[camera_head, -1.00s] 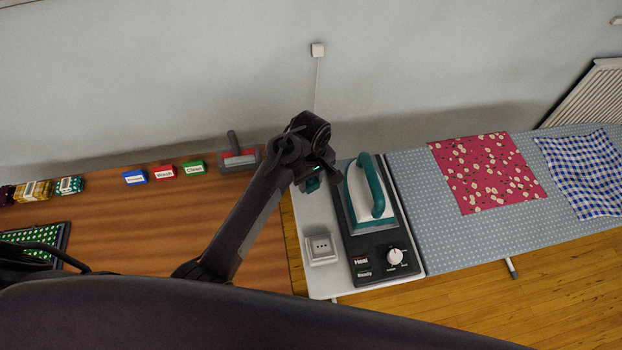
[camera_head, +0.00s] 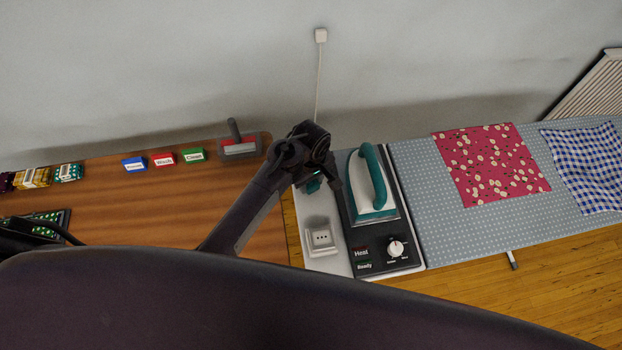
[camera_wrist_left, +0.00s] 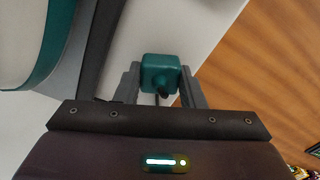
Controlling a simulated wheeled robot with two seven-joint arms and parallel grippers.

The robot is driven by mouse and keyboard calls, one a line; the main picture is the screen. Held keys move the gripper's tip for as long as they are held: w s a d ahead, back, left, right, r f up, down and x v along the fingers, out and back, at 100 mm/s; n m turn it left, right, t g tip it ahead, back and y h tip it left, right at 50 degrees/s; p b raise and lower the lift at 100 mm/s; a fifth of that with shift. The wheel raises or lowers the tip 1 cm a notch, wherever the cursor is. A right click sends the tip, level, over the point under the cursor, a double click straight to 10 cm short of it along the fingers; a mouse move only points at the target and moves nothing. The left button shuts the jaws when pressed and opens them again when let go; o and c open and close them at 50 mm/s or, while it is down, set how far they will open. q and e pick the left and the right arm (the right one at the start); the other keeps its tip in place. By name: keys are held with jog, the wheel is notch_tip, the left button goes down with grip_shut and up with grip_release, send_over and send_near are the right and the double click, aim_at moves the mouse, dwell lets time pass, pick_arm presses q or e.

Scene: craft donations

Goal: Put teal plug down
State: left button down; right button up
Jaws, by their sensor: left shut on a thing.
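The teal plug (camera_wrist_left: 160,73) is a small block between the two fingers of my left gripper (camera_wrist_left: 159,84) in the left wrist view. The gripper is shut on it. In the head view, a bit of the teal plug (camera_head: 313,186) shows beneath my left gripper (camera_head: 318,178), over the pale surface left of the iron. Whether the plug touches that surface cannot be told. My right gripper is not in view.
An iron (camera_head: 372,185) with a teal handle stands on a dark base with a knob (camera_head: 395,249). A grey socket box (camera_head: 321,238) sits on the pale surface (camera_head: 325,263). Coloured label blocks (camera_head: 164,159) and a stamp-like tool (camera_head: 238,146) are on the wooden table (camera_head: 180,205).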

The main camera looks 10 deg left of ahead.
aim_at(311, 183)
pick_arm(q)
jog(key=c, duration=1.3)
grip_release()
jog(key=shift+f, duration=0.1)
jog(key=o, duration=0.4)
jog(key=shift+c, duration=0.2)
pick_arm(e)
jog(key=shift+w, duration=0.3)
pick_arm(q)
jog(key=shift+r, duration=0.35)
notch_tip(311, 183, up, 13)
jog(key=b, duration=0.3)
jog(key=shift+f, duration=0.2)
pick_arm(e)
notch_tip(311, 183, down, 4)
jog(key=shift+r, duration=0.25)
